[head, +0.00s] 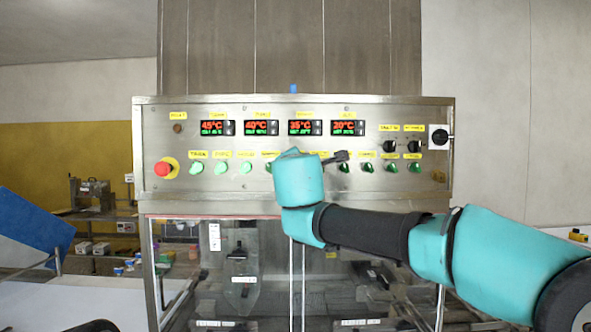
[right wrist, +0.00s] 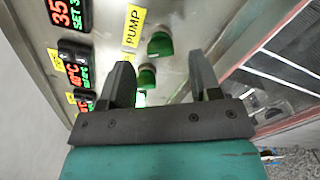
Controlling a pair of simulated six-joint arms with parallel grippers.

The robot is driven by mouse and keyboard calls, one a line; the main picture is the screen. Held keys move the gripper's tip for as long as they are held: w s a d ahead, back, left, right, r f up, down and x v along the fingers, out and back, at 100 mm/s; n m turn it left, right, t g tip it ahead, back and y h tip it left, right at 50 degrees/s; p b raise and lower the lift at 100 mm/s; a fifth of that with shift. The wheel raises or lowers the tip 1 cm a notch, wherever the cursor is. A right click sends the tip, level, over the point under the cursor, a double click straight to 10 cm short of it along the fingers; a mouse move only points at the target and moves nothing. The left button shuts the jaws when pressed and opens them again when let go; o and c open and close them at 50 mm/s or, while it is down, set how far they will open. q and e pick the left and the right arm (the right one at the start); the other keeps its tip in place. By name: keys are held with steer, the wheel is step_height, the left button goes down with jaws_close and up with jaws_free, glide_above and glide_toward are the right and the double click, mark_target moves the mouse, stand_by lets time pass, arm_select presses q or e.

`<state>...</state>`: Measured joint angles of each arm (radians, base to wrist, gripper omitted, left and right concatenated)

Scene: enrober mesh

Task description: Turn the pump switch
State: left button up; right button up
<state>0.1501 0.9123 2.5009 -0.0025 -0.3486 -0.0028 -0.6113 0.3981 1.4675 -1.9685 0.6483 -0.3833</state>
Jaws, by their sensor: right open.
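The pump switch (right wrist: 160,45) is a green knob beside the yellow PUMP label (right wrist: 133,25) on the steel panel. It shows in the right wrist view just beyond the space between my right fingertips; I cannot tell whether they touch it. My right gripper (right wrist: 161,62) is open and empty, with one finger on each side of the picture. In the head view my right gripper (head: 343,156) is at the row of green switches, and my teal wrist hides some of them, so the pump switch cannot be made out there. My left gripper is not in view.
The control panel (head: 290,187) has red-green displays (head: 306,128) above the switches. A red emergency stop (head: 166,168) is at its left and a black rotary switch (head: 440,137) at its right. Another green switch (right wrist: 147,77) sits close to my right fingers. Clear covers hang below.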

steer(key=w, duration=0.3)
steer(key=shift+w, duration=0.25)
steer(key=shift+c, duration=0.2)
steer(key=c, duration=0.9)
steer(key=shift+m, duration=0.4)
steer(key=m, duration=1.1)
steer(key=shift+f, duration=0.1)
